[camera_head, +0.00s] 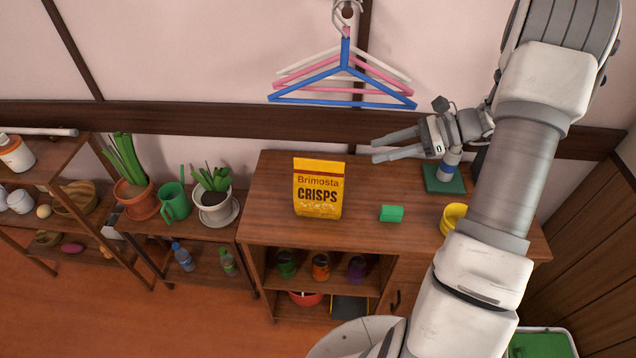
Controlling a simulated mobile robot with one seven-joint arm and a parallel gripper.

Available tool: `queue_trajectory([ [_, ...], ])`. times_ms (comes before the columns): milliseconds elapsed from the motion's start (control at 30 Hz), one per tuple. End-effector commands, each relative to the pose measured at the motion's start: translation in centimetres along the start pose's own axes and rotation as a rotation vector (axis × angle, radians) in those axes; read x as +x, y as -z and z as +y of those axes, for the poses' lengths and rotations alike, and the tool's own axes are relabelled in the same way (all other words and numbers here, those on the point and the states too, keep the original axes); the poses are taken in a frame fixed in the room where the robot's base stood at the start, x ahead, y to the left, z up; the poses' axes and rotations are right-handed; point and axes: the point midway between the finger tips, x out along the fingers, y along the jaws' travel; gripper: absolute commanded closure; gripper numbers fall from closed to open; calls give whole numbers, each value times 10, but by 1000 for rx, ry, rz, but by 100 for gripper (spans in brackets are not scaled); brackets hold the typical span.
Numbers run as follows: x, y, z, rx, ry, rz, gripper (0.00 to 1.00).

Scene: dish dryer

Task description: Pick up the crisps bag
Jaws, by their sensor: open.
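My arm comes in from the right and hides part of the cabinet's right side.
A green block (391,214) lies right of the bag. Hangers (345,75) hang above. Potted plants (213,198) and a green watering can (174,203) stand left.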

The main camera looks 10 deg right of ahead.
Motion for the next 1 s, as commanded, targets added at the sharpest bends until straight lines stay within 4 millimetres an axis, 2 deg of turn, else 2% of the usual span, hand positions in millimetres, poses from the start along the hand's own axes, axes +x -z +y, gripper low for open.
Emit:
queue_trajectory([
  [100,-6,14,-7,61,37,-44,56],
  [267,-1,19,-10,87,51,-65,56],
  [700,88,12,-14,85,48,-63,56],
  [833,106,12,-15,85,49,-63,56],
  [1000,116,12,-16,84,50,-62,56],
])
